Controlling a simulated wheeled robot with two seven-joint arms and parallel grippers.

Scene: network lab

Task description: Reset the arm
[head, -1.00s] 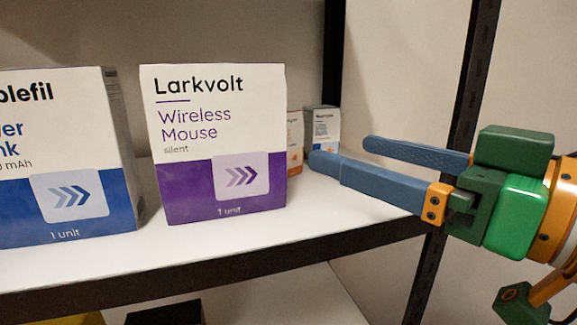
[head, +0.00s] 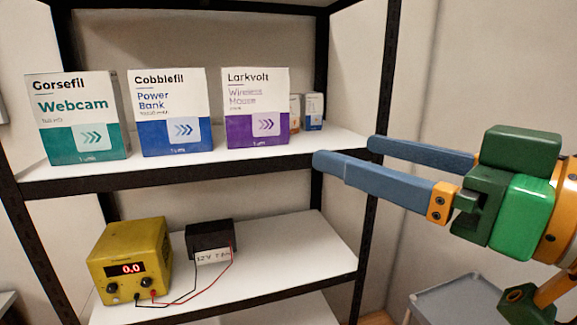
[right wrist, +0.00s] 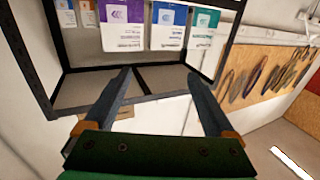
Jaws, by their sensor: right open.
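My right gripper (head: 345,152) reaches in from the right in the head view, in front of the shelf's right side. Its two blue fingers are apart with nothing between them. In the right wrist view the open fingers (right wrist: 160,85) point toward the shelf, clear of the boxes. My left gripper is in neither view.
A shelf rack (head: 300,160) holds a Gorsefil webcam box (head: 75,110), a Cobblefil power bank box (head: 167,110) and a Larkvolt mouse box (head: 256,105). Small boxes (head: 313,110) stand behind. Below are a yellow power supply (head: 130,255) and a black battery (head: 210,238). A grey cart (head: 455,300) stands lower right.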

